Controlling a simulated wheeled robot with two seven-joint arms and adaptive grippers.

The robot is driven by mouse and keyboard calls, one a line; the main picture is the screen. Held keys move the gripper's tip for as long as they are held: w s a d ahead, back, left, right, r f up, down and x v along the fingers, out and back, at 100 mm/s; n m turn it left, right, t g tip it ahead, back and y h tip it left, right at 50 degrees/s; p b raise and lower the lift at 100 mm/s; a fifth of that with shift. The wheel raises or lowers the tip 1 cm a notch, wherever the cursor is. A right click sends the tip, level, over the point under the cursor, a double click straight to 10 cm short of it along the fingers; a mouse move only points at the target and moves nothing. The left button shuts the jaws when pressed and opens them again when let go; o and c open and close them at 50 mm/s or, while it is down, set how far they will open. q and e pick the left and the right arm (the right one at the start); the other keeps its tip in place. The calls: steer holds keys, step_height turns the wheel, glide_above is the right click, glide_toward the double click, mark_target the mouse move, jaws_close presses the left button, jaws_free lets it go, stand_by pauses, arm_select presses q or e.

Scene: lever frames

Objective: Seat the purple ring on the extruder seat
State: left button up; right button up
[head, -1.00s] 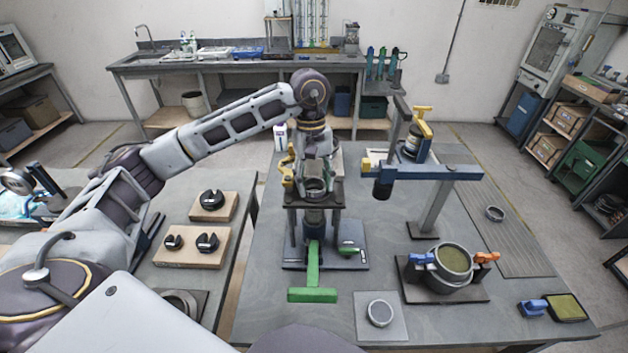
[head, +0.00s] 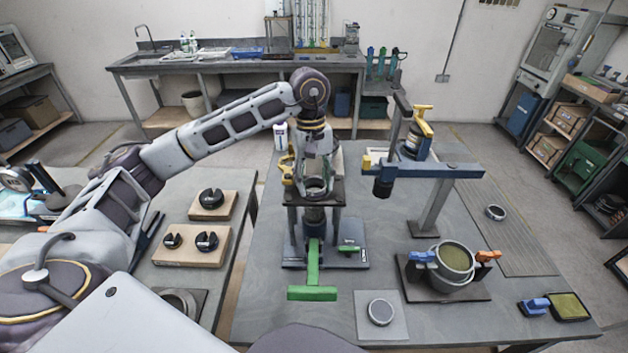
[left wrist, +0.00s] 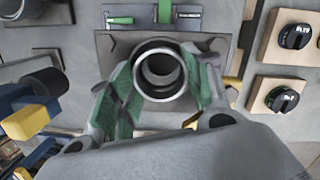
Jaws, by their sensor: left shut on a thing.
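The extruder (head: 314,225) stands on the middle bench, a dark frame with a top plate (head: 335,193) and a green T-handle (head: 313,280) in front. My left gripper (head: 316,183) is over the top plate, pointing down. In the left wrist view its green-padded fingers (left wrist: 160,74) are shut on a round metal ring (left wrist: 142,84), which looks grey, with no clear purple. I look down through the ring into a round opening. The ring is at or just above the plate; contact cannot be told. The seat is mostly hidden. My right gripper is not in view.
A blue beam on a grey post (head: 430,172) stands close to the right of the extruder. A clamped mould (head: 452,262) sits at right and a small ring on a pad (head: 380,312) in front. Slotted weights on wooden boards (head: 193,246) lie at left.

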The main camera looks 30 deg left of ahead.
arm_select(q)
steer(key=shift+s+d+f, duration=0.1)
steer(key=shift+s+f, duration=0.1)
steer(key=shift+f, duration=0.35)
steer(key=o, duration=1)
steer(key=shift+o, duration=0.8)
steer(key=shift+w+d+f, duration=0.1)
steer(key=shift+w+d, duration=0.05)
steer(key=shift+w, duration=0.05)
steer(key=shift+a, duration=0.2)
steer(key=shift+r, duration=0.3)
steer(key=shift+w+a+r, duration=0.15)
steer(key=shift+a+r, duration=0.05)
steer(key=shift+r, duration=0.65)
step_height(320, 180, up, 10)
steer(key=w, duration=0.1)
steer(key=shift+a, duration=0.2)
